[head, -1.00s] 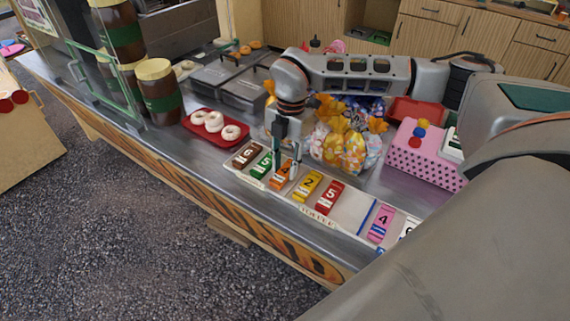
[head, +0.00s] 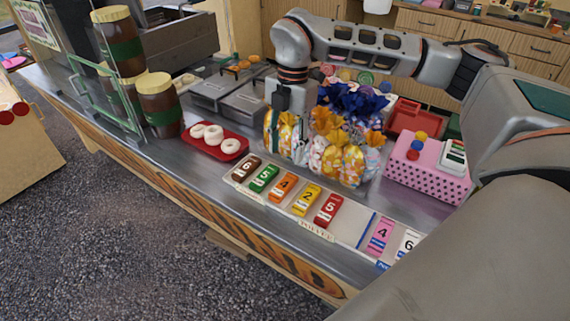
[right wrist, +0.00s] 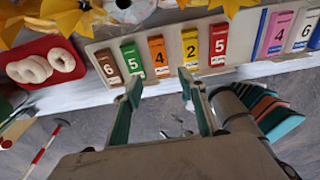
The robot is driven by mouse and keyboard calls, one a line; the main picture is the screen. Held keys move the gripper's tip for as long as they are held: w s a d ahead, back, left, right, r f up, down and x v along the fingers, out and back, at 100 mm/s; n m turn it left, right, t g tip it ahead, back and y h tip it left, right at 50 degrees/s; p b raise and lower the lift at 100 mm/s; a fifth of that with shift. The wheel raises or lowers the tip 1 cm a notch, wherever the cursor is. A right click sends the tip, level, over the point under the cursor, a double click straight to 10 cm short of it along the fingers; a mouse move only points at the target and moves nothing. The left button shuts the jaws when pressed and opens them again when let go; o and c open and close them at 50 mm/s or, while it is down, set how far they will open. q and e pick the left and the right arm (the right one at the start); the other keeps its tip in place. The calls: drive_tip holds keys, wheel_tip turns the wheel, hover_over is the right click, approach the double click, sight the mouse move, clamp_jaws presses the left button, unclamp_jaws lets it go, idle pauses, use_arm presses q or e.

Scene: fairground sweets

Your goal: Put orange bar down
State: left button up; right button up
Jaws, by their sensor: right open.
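The orange bar (head: 283,187), marked 4, lies flat on the pale board (head: 345,218), between the green bar (head: 264,178) and the yellow bar (head: 307,199). It also shows in the right wrist view (right wrist: 157,55), ahead of the fingertips. My right gripper (right wrist: 160,87) is open and empty, with its fingers spread and clear of the bar. In the head view it is raised above the counter by the sweet bags (head: 340,150); its fingertips are hard to make out there. My left gripper is out of view.
A brown bar (head: 246,168) and a red bar (head: 329,210) also lie in the row. Past a bare patch and a blue line are a pink bar (head: 380,235) and a white bar (head: 408,243). A red doughnut tray (head: 229,154) and pink box (head: 430,181) flank the bags.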

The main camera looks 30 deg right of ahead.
drive_tip(key=shift+d+r, duration=0.2)
drive_tip(key=shift+r, duration=1.3)
